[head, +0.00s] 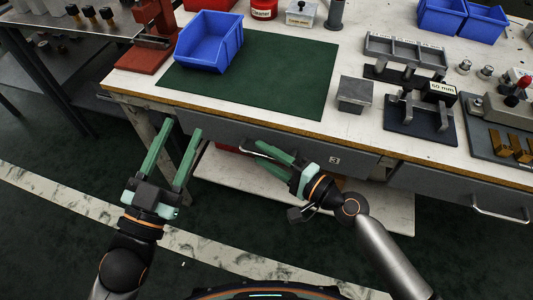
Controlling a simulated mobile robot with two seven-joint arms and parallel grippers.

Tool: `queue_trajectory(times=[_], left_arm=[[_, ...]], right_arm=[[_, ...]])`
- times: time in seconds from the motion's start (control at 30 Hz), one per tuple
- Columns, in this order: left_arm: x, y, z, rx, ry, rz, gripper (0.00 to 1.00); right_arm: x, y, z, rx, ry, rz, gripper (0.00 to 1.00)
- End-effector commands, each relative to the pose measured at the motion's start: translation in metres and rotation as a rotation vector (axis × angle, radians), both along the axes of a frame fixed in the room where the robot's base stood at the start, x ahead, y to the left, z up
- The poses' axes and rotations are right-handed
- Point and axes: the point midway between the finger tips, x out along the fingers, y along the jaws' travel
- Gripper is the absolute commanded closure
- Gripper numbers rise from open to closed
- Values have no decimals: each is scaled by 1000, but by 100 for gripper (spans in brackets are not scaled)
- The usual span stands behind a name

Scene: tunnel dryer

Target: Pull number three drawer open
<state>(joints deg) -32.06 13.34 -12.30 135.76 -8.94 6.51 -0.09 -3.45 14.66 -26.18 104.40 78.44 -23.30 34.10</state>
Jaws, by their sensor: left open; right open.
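Another grey drawer with a silver handle (499,211) is at the right. A green mat (290,85) with a blue bin (209,42) lies on the bench. Metal blocks and fixtures stand at the right. A lower shelf (235,180) is under the bench, beside a bench leg.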

Motion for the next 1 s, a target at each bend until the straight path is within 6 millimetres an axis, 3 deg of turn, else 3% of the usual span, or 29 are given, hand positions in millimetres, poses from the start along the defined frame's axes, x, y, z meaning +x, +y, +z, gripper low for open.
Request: queue_trajectory(times=[0.17,0.57,1.0], left_arm=[[0,0,0,0,1,0,50],[0,0,0,0,0,0,50],[0,0,0,0,-1,0,50]], right_arm=[[0,0,0,0,0,0,55],[0,0,0,0,0,-1,100],[0,-1,0,-1,1,-1,100]])
